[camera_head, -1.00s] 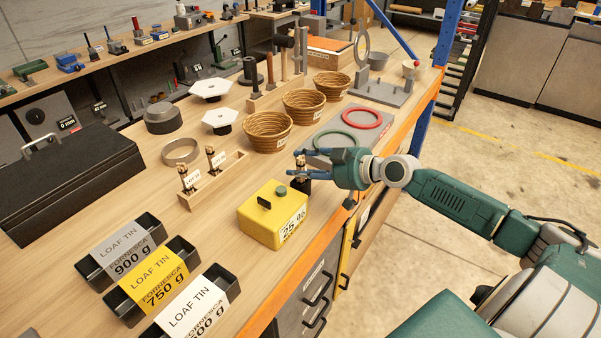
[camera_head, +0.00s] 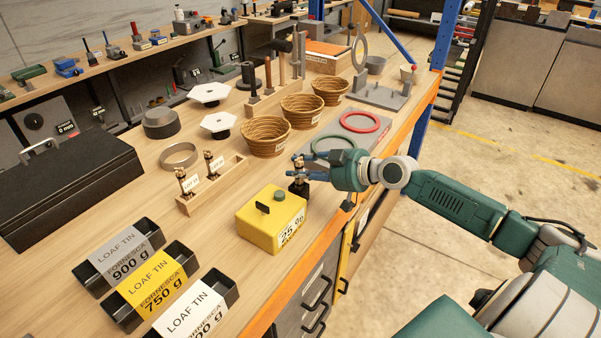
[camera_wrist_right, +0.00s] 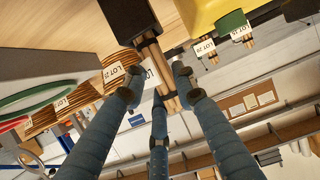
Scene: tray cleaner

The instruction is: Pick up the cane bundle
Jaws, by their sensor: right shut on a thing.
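The cane bundle (camera_wrist_right: 158,70) is a small group of thin brown sticks. Its lower end is in a black block (camera_wrist_right: 127,17), which stands on the table just behind the yellow box in the head view (camera_head: 299,187). My right gripper (camera_wrist_right: 165,90) is shut on the cane bundle, with its blue fingers around the sticks. In the head view the right gripper (camera_head: 297,168) reaches in from the right above the block and hides most of the bundle. My left gripper is not in view.
The yellow box (camera_head: 258,231) stands close in front of the gripper. A wooden rack (camera_head: 228,188) with two bundles is to the left. Woven baskets (camera_head: 262,143) and a grey board with green and red rings (camera_head: 334,147) lie behind. Loaf tins (camera_head: 215,284) are at front left.

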